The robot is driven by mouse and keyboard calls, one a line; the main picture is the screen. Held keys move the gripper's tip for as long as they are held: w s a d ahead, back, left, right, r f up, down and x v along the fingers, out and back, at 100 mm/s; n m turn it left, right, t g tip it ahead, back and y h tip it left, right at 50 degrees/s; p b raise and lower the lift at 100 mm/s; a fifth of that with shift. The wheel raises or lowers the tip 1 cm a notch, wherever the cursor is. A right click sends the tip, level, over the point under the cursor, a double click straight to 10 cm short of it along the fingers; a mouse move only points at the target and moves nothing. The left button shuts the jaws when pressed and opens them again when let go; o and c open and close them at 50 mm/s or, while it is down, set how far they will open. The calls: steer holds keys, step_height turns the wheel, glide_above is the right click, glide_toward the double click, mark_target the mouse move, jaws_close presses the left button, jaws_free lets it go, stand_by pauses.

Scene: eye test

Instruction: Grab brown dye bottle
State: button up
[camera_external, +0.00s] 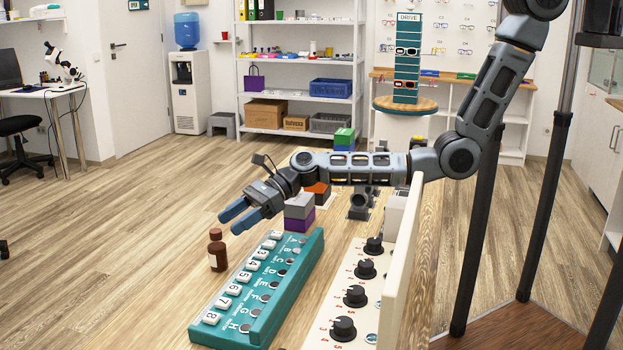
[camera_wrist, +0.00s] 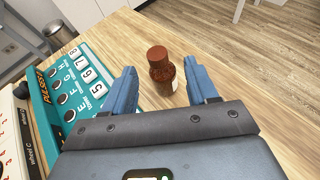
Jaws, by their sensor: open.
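The brown dye bottle (camera_external: 217,251) stands upright on the wooden table, left of the teal panel, in the external view. It has a brown cap and a pale label. In the wrist view the bottle (camera_wrist: 161,68) shows between and just beyond the two blue fingertips. My gripper (camera_external: 234,221) is open and empty, with its fingers pointing toward the bottle. In the wrist view my gripper (camera_wrist: 163,80) has its fingers spread to the left and right of the bottle. I cannot tell whether either finger touches it.
A teal panel (camera_external: 262,287) with white number keys and lettered buttons lies right of the bottle. A cream panel with black knobs (camera_external: 343,328) is further right. Grey and purple boxes (camera_external: 299,212) sit behind the teal panel. The table left of the bottle is clear.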

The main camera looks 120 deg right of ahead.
mark_target(215, 232)
steer(key=b+x, duration=0.4)
steer(key=x, duration=0.1)
steer(key=shift+s+a+f+b, duration=0.1)
steer(key=shift+s+f+b, duration=0.05)
steer(key=shift+f+b, duration=0.2)
steer(key=shift+w+a+b, duration=0.1)
steer(key=shift+w+b, duration=0.25)
steer(key=shift+w, duration=0.1)
steer(key=shift+r, duration=0.1)
steer(key=shift+c, duration=0.5)
jaws_close()
